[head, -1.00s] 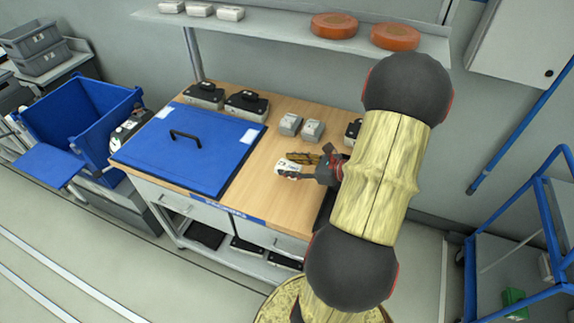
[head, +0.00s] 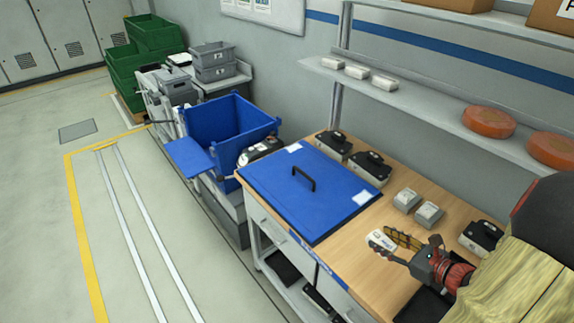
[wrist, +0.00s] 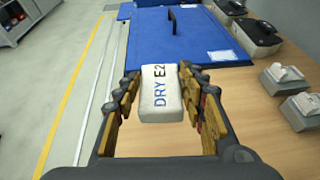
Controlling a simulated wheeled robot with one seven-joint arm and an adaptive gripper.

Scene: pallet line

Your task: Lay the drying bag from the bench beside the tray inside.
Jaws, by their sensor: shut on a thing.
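The drying bag (head: 380,240) is a small white block-shaped bag. In the wrist view the bag (wrist: 160,102) reads "DRY E2" and sits between the fingers. My gripper (wrist: 166,86) is shut on it, with brown-padded fingers on both sides. In the head view my gripper (head: 394,249) is over the wooden bench (head: 352,232), right of a flat blue lid with a black handle (head: 290,207). The lid lies closed, and any tray under it is hidden. How high the bag is above the bench is hard to tell.
An open blue crate (head: 246,124) with a lowered flap stands left of the bench. Two small grey blocks (head: 407,200) and several black-topped cases (head: 370,168) stand along the bench's back. A shelf (head: 420,97) runs above. The floor at left is clear.

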